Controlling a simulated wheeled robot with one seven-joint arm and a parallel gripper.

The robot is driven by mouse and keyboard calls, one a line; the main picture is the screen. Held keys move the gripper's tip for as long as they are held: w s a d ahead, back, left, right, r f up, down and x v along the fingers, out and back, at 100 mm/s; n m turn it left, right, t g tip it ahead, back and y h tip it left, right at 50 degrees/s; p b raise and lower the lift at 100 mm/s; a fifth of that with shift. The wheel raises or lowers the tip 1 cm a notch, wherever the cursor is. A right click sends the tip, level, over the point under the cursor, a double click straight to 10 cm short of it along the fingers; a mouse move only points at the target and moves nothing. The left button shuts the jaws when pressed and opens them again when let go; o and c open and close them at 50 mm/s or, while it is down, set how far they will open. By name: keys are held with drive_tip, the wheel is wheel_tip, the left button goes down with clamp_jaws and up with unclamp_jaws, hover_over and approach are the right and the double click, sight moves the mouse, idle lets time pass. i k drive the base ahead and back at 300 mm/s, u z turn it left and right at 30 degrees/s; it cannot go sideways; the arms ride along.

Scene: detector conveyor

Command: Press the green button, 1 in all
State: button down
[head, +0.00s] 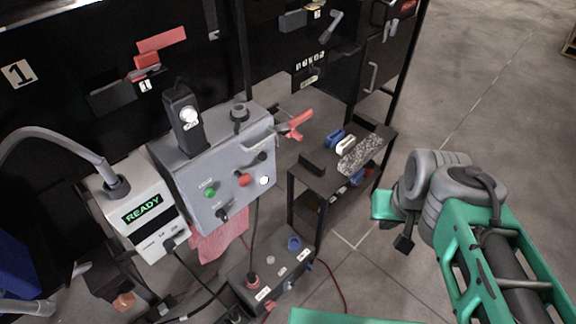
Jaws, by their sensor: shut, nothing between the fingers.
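The green button (210,191) is a small round button on the sloped front of a grey control box (190,170). It is at the left end of a row, with a small label just above it, and nothing covers it. My gripper (403,243) is at the right, well apart from the box, over the floor. Its small dark end shows below my grey wrist joints, and its fingers are too small to make out clearly. It appears shut and empty.
A red button (243,180) and a white button (264,181) sit right of the green one. A black knob (222,214) is below. A white READY unit (140,215) stands left. A low black cart (317,183) lies between box and arm. Cables hang below. Right floor is clear.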

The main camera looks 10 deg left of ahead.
sight(210, 193)
drive_tip(key=z, duration=0.9)
drive_tip(key=k, duration=1.55)
drive_tip(key=u, duration=2.05)
drive_tip(key=i, duration=1)
drive_tip(key=z, duration=0.05)
